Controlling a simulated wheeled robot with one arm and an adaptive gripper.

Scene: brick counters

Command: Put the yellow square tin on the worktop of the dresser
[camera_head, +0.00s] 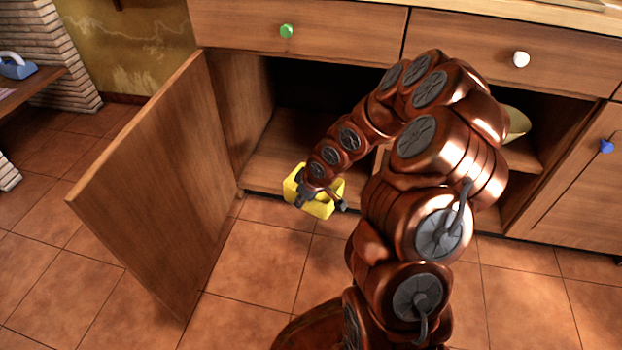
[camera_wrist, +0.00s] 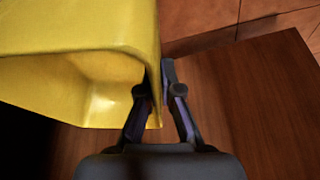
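The yellow square tin (camera_head: 322,207) is at the front edge of the open lower cupboard of the dresser, at the end of my arm. My gripper (camera_head: 321,199) is at the tin and partly covers it. In the wrist view the tin (camera_wrist: 85,30) fills the upper left with its open hollow showing. There my gripper (camera_wrist: 155,84) has one finger on each side of the tin's wall and is closed on it. The worktop (camera_head: 500,12) of the dresser shows only as a strip along the top, above the drawers.
The open cupboard door (camera_head: 150,175) swings out to the left of the tin. Drawers with a green knob (camera_head: 286,31) and a white knob (camera_head: 521,59) are above the opening. A pale bowl-like thing (camera_head: 517,124) is inside on the right. The tiled floor in front is clear.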

